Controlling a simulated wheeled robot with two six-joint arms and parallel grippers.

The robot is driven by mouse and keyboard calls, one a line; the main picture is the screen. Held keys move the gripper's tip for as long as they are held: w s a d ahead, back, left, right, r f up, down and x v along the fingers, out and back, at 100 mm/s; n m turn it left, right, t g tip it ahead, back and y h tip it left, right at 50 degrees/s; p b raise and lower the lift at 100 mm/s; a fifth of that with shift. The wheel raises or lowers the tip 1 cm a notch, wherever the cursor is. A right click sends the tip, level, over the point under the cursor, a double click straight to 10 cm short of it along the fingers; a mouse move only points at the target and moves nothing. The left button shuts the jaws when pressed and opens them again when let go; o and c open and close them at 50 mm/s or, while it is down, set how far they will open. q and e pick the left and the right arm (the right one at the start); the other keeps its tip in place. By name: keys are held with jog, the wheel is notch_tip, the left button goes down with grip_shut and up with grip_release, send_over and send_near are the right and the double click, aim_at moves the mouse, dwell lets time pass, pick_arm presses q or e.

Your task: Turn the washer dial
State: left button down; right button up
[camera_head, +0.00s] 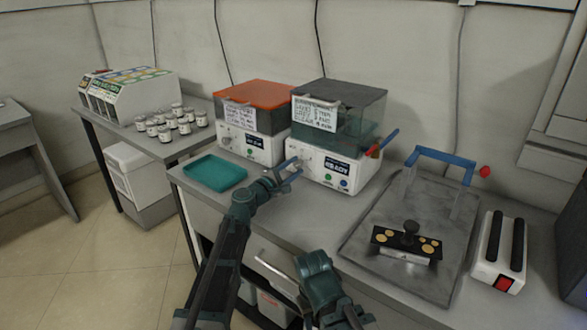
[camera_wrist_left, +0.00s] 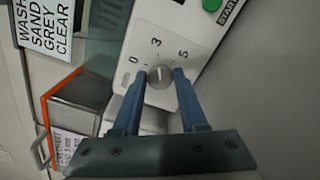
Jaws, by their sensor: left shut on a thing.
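The washer (camera_head: 338,168) is a white unit with a clear tank, a dark lid and a lettered sign (camera_head: 315,113). Its dial (camera_wrist_left: 160,77) is a small round grey knob on the white front panel, with the marks 0, 3 and 5 around it. My left gripper (camera_head: 291,168) reaches the left part of this panel; its body hides the dial in the head view. In the left wrist view, the blue fingertips of the left gripper (camera_wrist_left: 162,74) are shut on the dial, one at each side. My right arm shows at the bottom, but its gripper cannot be made out.
An orange-lidded unit (camera_head: 252,120) stands close on the left. A teal tray (camera_head: 215,171) lies in front of it. A green START button (camera_wrist_left: 211,4) is near the dial. A grey plate with a blue handle (camera_head: 440,157) lies to the right. Several jars stand on the left table.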

pick_arm(q)
jog(key=m, duration=0.5)
jog(key=shift+f+m, duration=0.1)
jog(key=shift+m, duration=2.3)
jog(key=shift+c, duration=2.4)
grip_release()
jog(key=v, duration=1.4)
jog(key=shift+d, duration=0.1)
